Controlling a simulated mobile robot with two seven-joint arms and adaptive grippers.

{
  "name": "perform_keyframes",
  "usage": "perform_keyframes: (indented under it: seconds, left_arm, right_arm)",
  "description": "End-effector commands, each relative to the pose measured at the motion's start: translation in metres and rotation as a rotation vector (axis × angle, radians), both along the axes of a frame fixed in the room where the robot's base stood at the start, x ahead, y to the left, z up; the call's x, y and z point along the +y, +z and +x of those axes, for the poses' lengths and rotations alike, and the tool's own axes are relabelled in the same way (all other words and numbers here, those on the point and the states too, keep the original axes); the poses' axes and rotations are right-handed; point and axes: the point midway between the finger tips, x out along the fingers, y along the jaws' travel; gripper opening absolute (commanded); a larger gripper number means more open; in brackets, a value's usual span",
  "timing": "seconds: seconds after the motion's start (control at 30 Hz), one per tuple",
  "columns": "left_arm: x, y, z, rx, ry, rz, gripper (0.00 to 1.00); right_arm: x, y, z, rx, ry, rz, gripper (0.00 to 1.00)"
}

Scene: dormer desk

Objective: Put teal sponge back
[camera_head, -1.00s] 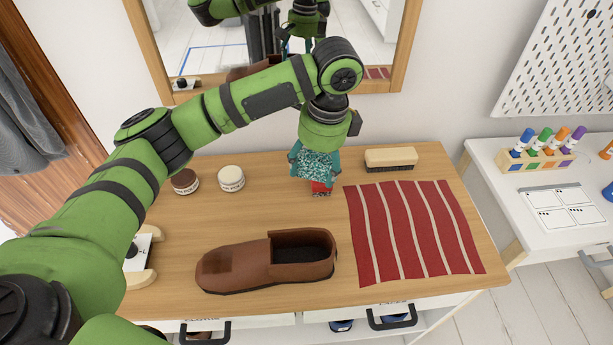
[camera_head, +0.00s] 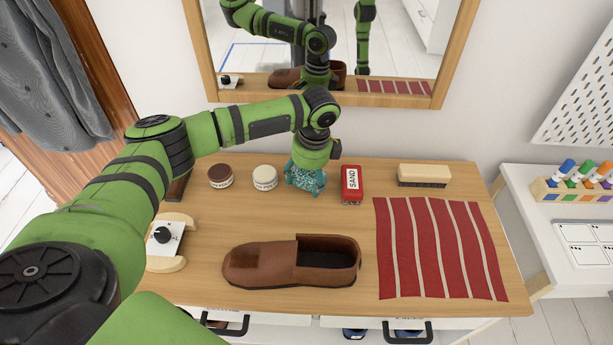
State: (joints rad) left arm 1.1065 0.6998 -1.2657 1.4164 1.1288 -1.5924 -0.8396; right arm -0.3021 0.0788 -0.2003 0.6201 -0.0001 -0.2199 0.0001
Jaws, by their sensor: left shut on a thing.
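My left gripper (camera_head: 306,180) reaches over the back of the wooden desk and points down. It is shut on the speckled teal sponge (camera_head: 305,176), which its fingers partly cover. The sponge is close to the desk top; whether it touches the wood I cannot tell. It is between a white-lidded jar (camera_head: 265,178) on its left and a red block marked SAND (camera_head: 351,184) on its right. My right gripper is not in view.
A brown shoe (camera_head: 255,264) lies in front of the gripper. A red striped cloth (camera_head: 437,248) and a brush (camera_head: 424,175) are to the right. A brown-lidded jar (camera_head: 220,176) and a dial device (camera_head: 163,238) are to the left. A mirror (camera_head: 390,40) stands behind.

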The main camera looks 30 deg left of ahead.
Motion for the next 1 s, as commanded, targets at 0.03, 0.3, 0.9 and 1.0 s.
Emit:
perform_keyframes:
  seconds: [0.03, 0.3, 0.9, 1.0]
  left_arm:
    - [0.000, -0.003, 0.000, 0.000, 0.000, 0.000, 0.42]
    - [-0.001, -0.006, 0.000, -0.001, -0.001, -0.001, 0.42]
    - [0.000, -0.007, 0.000, -0.002, 0.000, -0.001, 0.92]
    - [-0.002, 0.001, 0.001, -0.005, -0.001, -0.002, 0.92]
  right_arm:
    - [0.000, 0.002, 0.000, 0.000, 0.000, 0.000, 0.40]
    - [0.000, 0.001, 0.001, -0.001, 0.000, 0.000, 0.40]
    - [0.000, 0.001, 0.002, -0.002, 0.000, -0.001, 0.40]
    - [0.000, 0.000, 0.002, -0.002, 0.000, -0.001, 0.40]
